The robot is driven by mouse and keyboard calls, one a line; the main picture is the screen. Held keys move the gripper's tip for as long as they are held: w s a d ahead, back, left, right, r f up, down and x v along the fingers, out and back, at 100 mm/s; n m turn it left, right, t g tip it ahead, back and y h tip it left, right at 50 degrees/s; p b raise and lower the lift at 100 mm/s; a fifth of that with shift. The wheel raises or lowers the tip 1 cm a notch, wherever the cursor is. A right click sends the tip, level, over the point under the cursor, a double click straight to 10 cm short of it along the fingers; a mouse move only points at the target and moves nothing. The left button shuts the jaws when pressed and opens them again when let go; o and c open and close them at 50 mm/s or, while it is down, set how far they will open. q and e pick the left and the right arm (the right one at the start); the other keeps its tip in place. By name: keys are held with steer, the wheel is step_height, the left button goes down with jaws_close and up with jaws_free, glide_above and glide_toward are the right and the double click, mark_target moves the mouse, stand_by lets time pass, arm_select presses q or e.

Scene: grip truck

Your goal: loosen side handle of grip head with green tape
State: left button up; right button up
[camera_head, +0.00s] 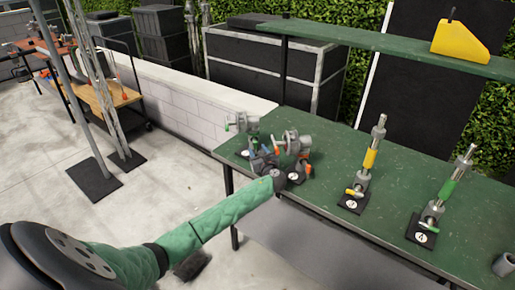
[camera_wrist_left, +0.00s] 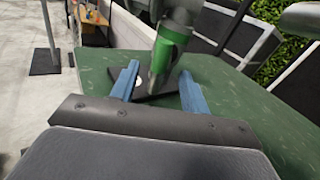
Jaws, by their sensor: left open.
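A grey metal grip head (camera_head: 241,122) with a small green part stands at the left end of the green table. A second grey grip head (camera_head: 293,143) with orange parts stands to its right. My left gripper (camera_head: 262,160) is low beside their stands, and its arm partly hides them. In the left wrist view, the blue fingers of my left gripper (camera_wrist_left: 158,80) are open. A grey post with a green tape band (camera_wrist_left: 165,55) rises from a dark base just beyond and between them. It does not look gripped. The side handle is not clear in that view. My right gripper is not in view.
On the green table (camera_head: 325,165), a yellow-taped pin (camera_head: 371,158) and a green-taped pin (camera_head: 448,190) stand on black bases at the right. A green shelf (camera_head: 385,42) with a yellow block (camera_head: 460,40) runs above the back. The middle of the table is clear.

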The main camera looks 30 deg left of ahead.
arm_select(q)
steer(key=shift+w+a, duration=0.25)
steer(key=shift+a, duration=0.15)
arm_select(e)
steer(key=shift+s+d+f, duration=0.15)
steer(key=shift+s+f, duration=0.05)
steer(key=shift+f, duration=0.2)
arm_select(q)
steer(key=c, duration=1)
